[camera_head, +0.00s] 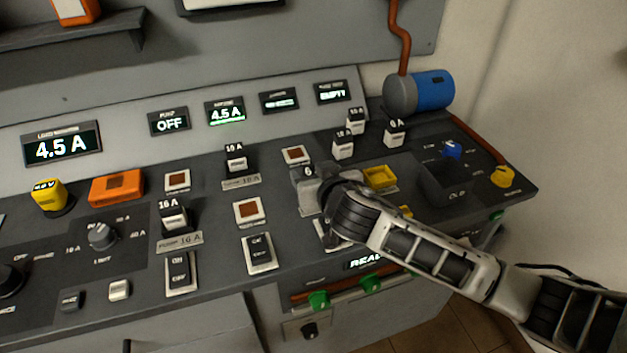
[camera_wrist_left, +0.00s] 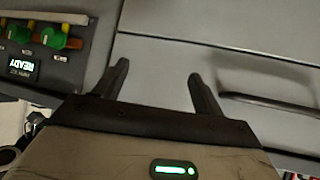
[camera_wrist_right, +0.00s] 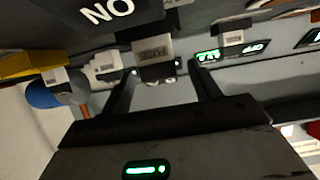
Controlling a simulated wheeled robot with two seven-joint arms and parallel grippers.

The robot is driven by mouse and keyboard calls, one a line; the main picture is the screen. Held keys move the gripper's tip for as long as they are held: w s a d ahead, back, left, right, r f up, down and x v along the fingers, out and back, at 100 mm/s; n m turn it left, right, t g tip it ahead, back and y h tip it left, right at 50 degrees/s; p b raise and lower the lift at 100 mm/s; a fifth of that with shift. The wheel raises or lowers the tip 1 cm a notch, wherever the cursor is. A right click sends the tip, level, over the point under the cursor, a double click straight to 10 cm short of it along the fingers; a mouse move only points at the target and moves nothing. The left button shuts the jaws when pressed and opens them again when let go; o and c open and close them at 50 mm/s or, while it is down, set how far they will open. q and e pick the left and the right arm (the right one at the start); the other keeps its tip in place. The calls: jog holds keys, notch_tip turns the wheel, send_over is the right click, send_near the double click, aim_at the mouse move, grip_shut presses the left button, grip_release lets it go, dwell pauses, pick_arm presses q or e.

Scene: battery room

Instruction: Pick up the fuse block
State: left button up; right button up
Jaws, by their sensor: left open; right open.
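Several small dark-and-white fuse blocks stand on the console. One marked 16 A (camera_head: 174,218) sits at the left, and one marked 10 A (camera_head: 236,160) sits at the back middle. Loose-looking ones stand at the back right, among them a 6 A block (camera_head: 395,133). My right gripper (camera_head: 318,188) is low over the console, largely hiding what is beneath it. In the right wrist view my open right gripper (camera_wrist_right: 162,80) has a grey-white block (camera_wrist_right: 154,62) between and beyond its fingertips; contact cannot be told. My left gripper (camera_wrist_left: 160,78) is open and empty before grey cabinet fronts.
A yellow open holder (camera_head: 380,177) lies right of my right gripper. Knobs, switches and an orange box (camera_head: 117,188) crowd the console. A drawer handle (camera_wrist_left: 268,101) is near my left gripper.

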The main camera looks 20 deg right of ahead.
jog(key=c, duration=1.1)
jog(key=shift+r, duration=0.15)
